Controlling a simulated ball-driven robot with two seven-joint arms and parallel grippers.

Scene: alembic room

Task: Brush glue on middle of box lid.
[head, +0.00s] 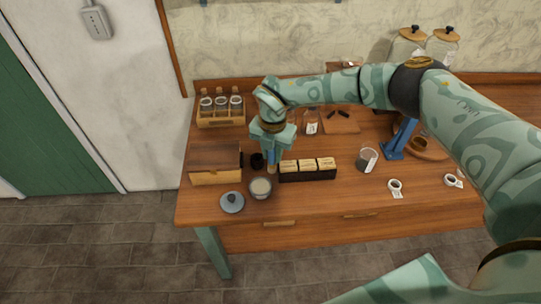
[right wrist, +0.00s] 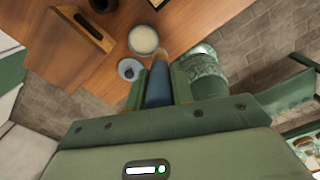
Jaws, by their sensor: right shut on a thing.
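My right gripper (head: 272,148) points down over the table and is shut on a brush. The brush's blue handle (right wrist: 158,86) shows between the fingers in the right wrist view, with its pale brown end (head: 271,169) below. The brush end is beside the rim of a grey pot of cream-coloured glue (head: 261,187); I cannot tell whether they touch. The pot also shows in the right wrist view (right wrist: 143,40). A wooden box (head: 216,177) with a brown top (head: 210,155) lies left of the gripper. My left gripper is not in view.
A round grey knobbed lid (head: 232,202) lies by the pot. A dark holder with several pale blocks (head: 308,176) stands right of the brush. A bottle rack (head: 220,121) is behind the box. A small dark jar (head: 257,161) stands between box and gripper.

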